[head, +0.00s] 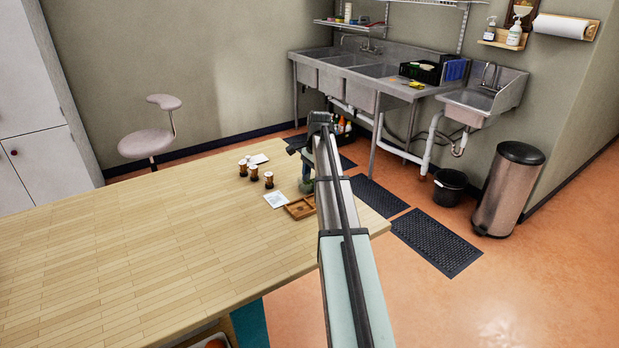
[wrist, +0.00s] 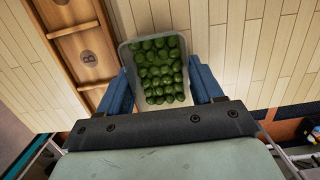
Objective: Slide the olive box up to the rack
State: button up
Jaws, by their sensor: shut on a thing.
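The olive box (wrist: 128,55) is a pale, clear-sided container filled with green olives. In the wrist view it sits between the two blue fingers of my gripper (wrist: 160,92), which are shut on its sides. The rack (wrist: 75,42) is a wooden tray with divided compartments and round marks, one lettered B. It lies just left of the box in the wrist view; whether they touch I cannot tell. In the head view the rack (head: 300,208) lies near the table's right end, and my arm partly hides it. My gripper (head: 308,176) is small there, just behind the rack.
On the wooden table (head: 150,240), several small brown jars (head: 254,172) with pale lids stand left of the rack, near white cards (head: 276,200). The table's right edge is close to my gripper. The table's left part is clear. Sinks (head: 375,75) stand beyond.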

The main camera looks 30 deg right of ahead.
jog(key=o, duration=1.2)
notch_tip(320, 180, up, 14)
jog(key=d, duration=0.1)
jog(key=shift+d+f, duration=0.15)
jog(key=shift+d, duration=0.2)
